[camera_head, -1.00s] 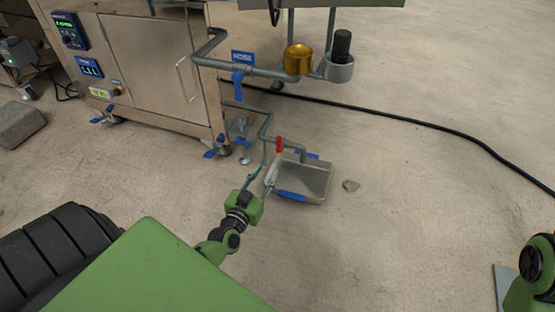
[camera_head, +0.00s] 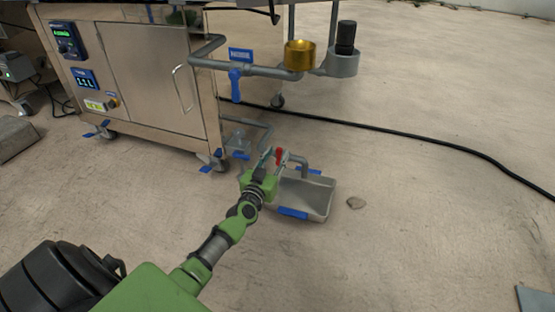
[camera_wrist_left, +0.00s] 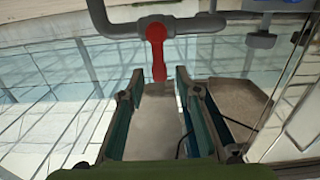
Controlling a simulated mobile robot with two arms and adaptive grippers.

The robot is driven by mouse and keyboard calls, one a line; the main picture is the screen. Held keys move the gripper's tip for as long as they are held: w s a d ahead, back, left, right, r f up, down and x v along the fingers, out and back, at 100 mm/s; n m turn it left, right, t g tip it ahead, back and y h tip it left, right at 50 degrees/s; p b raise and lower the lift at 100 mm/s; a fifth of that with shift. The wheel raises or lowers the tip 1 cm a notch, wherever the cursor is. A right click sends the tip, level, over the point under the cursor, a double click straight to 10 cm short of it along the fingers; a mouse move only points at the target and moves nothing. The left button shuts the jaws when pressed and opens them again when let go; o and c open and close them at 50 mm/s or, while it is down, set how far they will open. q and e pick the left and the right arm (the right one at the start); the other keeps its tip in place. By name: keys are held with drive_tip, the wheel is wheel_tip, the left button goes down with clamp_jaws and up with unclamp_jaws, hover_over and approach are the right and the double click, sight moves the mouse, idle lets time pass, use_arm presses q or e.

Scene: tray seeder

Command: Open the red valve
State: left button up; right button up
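The red valve (camera_head: 279,155) sits on a thin grey pipe low beside the machine. In the left wrist view the red valve (camera_wrist_left: 157,48) has its handle hanging down from the pipe (camera_wrist_left: 120,30). My left gripper (camera_head: 270,154) is right at the valve in the head view. In the left wrist view my left gripper (camera_wrist_left: 160,85) is open, its two fingers either side of the lower end of the red handle, with visible gaps to it. My right gripper is not in view.
A grey tray with blue handles (camera_head: 322,200) lies on the floor under the pipe. A steel cabinet (camera_head: 150,75) stands to the left. A blue valve (camera_head: 235,85) and a gold cup (camera_head: 299,55) are on the upper pipe.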

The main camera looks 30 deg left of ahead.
use_arm(q)
drive_tip(key=shift+x, duration=0.8)
drive_tip(key=shift+s, duration=0.1)
clamp_jaws()
drive_tip(key=shift+a, duration=0.1)
drive_tip(key=a+f+n+b, duration=0.2)
drive_tip(key=n+b, duration=0.2)
drive_tip(key=n, duration=0.5)
drive_tip(key=s+a+f+n+b, duration=0.1)
drive_tip(key=a+f+n+b, duration=0.2)
drive_tip(key=n, duration=0.5)
drive_tip(key=shift+f+n+b, duration=0.35)
drive_tip(key=shift+n+b, duration=0.05)
drive_tip(key=shift+b, duration=0.35)
drive_tip(key=shift+s+a, duration=0.1)
drive_tip(key=shift+s, duration=0.05)
